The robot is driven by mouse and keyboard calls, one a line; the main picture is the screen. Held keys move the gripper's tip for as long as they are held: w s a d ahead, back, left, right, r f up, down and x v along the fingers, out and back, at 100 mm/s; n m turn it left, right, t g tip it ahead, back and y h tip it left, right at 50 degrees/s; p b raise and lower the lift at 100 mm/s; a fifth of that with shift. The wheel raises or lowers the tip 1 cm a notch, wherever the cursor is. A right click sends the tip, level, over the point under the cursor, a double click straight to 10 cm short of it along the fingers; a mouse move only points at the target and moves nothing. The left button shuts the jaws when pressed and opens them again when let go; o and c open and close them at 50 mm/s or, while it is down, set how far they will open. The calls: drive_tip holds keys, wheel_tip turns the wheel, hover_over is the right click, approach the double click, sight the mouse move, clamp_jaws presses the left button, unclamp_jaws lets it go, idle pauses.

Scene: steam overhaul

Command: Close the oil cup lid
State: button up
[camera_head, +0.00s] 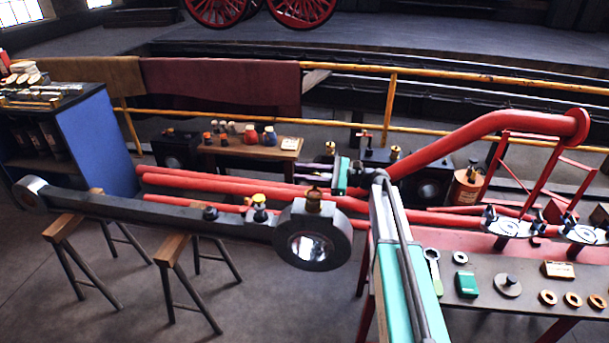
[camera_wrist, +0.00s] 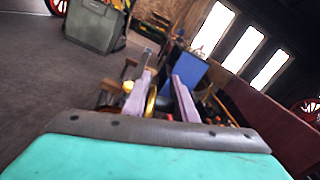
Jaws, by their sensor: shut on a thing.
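The dark connecting rod (camera_head: 150,208) lies across wooden trestles, its round big end (camera_head: 338,240) at the right. A brass oil cup (camera_head: 313,203) stands on top of the big end. A smaller yellow-topped cup (camera_head: 259,208) stands on the rod to its left. My gripper (camera_head: 312,172) reaches in from the right with lavender fingers, appearing above the big end's cup. In the wrist view my gripper (camera_wrist: 163,82) has its fingers on either side of a thin brass piece (camera_wrist: 151,103). I cannot tell clearly whether this is the lid; the fingers hide part of it.
A red-legged bench (camera_head: 450,262) with tools and rings stands at the right. Red pipes (camera_head: 230,185) run behind the rod. A low wooden table (camera_head: 250,150) with jars and a yellow railing (camera_head: 340,128) lie beyond. The floor at front left is clear.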

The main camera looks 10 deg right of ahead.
drive_tip(key=shift+s+a+f+n+b, duration=0.2)
drive_tip(key=shift+s+n+b, duration=0.4)
drive_tip(key=shift+n+b, duration=0.85)
drive_tip(key=shift+s+a+f+n+b, duration=0.25)
drive_tip(key=shift+s+n+b, duration=0.35)
drive_tip(key=shift+n+b, duration=0.9)
drive_tip(key=shift+s+a+f+n+b, duration=0.2)
drive_tip(key=shift+s+n+b, duration=0.4)
drive_tip(key=shift+n+b, duration=0.85)
drive_tip(key=shift+s+n+b, duration=0.15)
drive_tip(key=shift+n+b, duration=0.45)
drive_tip(key=shift+n, duration=0.1)
drive_tip(key=o, duration=0.9)
drive_tip(key=shift+f, duration=0.15)
drive_tip(key=shift+s, duration=0.1)
